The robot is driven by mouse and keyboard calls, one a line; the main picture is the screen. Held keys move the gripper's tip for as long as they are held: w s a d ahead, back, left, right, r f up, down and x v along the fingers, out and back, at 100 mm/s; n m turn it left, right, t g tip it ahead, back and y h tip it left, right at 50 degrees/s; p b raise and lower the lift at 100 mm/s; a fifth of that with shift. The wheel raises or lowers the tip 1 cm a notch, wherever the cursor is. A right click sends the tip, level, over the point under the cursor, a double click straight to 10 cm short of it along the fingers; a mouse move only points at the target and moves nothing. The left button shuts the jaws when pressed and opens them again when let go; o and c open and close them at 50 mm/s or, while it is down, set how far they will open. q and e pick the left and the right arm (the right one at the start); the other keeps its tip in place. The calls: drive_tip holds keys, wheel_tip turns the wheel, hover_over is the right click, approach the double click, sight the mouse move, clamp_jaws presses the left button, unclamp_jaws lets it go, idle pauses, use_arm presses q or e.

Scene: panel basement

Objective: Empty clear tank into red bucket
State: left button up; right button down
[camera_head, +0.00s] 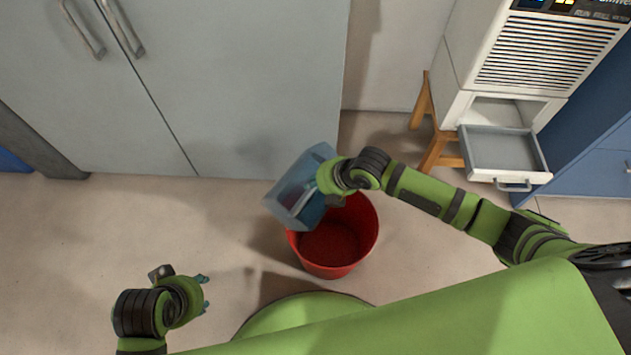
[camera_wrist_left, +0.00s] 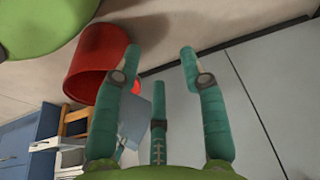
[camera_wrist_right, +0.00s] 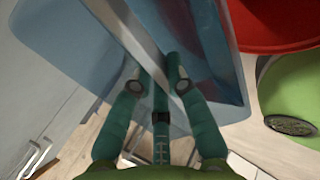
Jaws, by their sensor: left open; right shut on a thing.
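The clear tank (camera_head: 298,185) is a bluish see-through box, tilted over the red bucket (camera_head: 331,243) in the head view. My right gripper (camera_head: 322,186) is shut on the tank's wall; in the right wrist view its fingers (camera_wrist_right: 160,75) pinch the tank (camera_wrist_right: 70,50) at its edge. The bucket stands upright on the floor, and its visible inside looks red; I cannot tell whether liquid is in it. My left gripper (camera_head: 204,293) is open and empty, to the lower left of the bucket. The left wrist view also shows the bucket (camera_wrist_left: 92,68) beyond its spread fingers.
Grey cabinet doors (camera_head: 230,80) stand behind the tank. At the right, a white appliance (camera_head: 530,60) on a wooden stand (camera_head: 425,115) has an open drawer (camera_head: 500,155). Blue cabinets (camera_head: 600,150) stand at the far right. The floor left of the bucket is clear.

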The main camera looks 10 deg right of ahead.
use_arm(q)
drive_tip(key=shift+r, duration=0.15)
use_arm(e)
drive_tip(key=shift+r, duration=0.1)
use_arm(q)
drive_tip(key=shift+w+d+r+t+h+b, duration=0.1)
drive_tip(key=shift+w+d+r+t+b, duration=0.15)
drive_tip(key=shift+w+r+t, duration=0.35)
drive_tip(key=shift+w+d+r+t+h+b, duration=0.1)
drive_tip(key=shift+w+d+r+t+b, duration=0.2)
drive_tip(key=shift+w, duration=0.55)
drive_tip(key=shift+w+d+r+t+h+b, duration=0.1)
drive_tip(key=shift+w+d+r+t, duration=0.1)
drive_tip(key=shift+w+r+t, duration=0.3)
use_arm(e)
drive_tip(key=shift+t+y, duration=0.3)
use_arm(q)
drive_tip(key=shift+w+d+r+m+t+h+b, duration=0.15)
drive_tip(key=shift+w+d+r+t, duration=0.15)
drive_tip(key=shift+w+r+t, duration=0.3)
drive_tip(key=shift+w+d+r+m+t+h+b, duration=0.1)
drive_tip(key=shift+w+d+r+t+b, duration=0.25)
drive_tip(key=shift+w, duration=0.45)
drive_tip(key=shift+w+d+r+m+t+h, duration=0.1)
drive_tip(key=shift+w+d+r+t, duration=0.2)
drive_tip(key=shift+w+r, duration=0.35)
idle(0.6)
